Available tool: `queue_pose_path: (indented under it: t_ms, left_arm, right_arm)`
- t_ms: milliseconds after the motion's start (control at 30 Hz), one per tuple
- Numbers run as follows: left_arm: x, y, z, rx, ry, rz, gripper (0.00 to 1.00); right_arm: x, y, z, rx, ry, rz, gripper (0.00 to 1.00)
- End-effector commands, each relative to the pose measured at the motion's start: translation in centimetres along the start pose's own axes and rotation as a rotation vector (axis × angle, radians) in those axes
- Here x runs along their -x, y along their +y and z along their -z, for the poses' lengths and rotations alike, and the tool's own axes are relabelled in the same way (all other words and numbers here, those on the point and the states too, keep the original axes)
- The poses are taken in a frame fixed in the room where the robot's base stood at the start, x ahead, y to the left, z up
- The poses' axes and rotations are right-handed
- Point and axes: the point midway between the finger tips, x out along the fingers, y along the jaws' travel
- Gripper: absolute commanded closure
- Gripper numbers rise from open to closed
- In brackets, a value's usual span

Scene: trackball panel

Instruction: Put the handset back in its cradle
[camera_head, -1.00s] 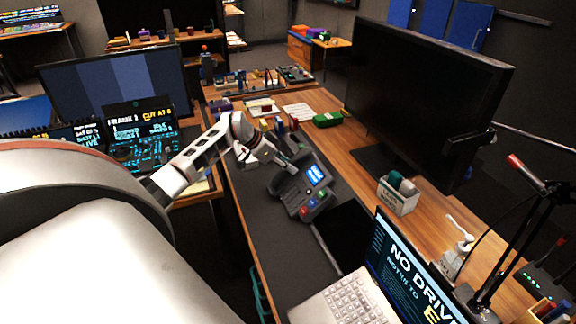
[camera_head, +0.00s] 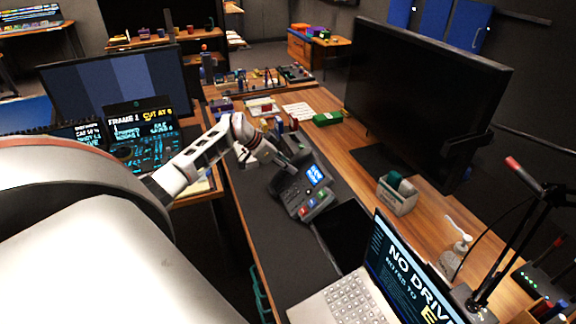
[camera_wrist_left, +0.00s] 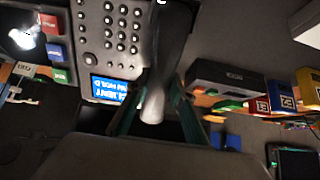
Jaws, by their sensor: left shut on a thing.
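The desk phone (camera_head: 318,196) is dark grey with a lit blue screen and sits on the dark desk mat. In the left wrist view its keypad (camera_wrist_left: 122,28) and screen (camera_wrist_left: 108,88) show at the upper left. My left gripper (camera_head: 287,166) is at the phone's far left side, shut on the dark handset (camera_head: 278,182). In the left wrist view the handset (camera_wrist_left: 172,45) runs between the fingers (camera_wrist_left: 154,118) and lies alongside the keypad. The cradle is hidden behind the handset and gripper; I cannot tell whether they touch. My right gripper is not in view.
A grey box (camera_head: 297,143) and small coloured blocks stand just beyond the phone. A laptop (camera_head: 352,292) is at the front, with a dark flat pad (camera_head: 343,232) beside the phone. A large monitor (camera_head: 420,95) stands at the right. The mat left of the phone is clear.

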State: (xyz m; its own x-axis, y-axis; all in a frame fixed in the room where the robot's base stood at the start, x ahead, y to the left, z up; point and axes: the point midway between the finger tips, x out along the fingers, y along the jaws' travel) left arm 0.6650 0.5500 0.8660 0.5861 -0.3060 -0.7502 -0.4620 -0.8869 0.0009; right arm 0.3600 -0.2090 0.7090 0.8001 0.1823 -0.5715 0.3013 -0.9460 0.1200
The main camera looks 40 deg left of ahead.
Motion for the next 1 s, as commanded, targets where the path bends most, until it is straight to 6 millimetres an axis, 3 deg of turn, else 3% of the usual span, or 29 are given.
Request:
queue_pose_path:
  t_ms: [1000]
  left_arm:
    - [-0.78,-0.02,0.05,0.0,0.001,0.001,1.0]
  right_arm:
    - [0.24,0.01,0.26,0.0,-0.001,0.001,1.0]
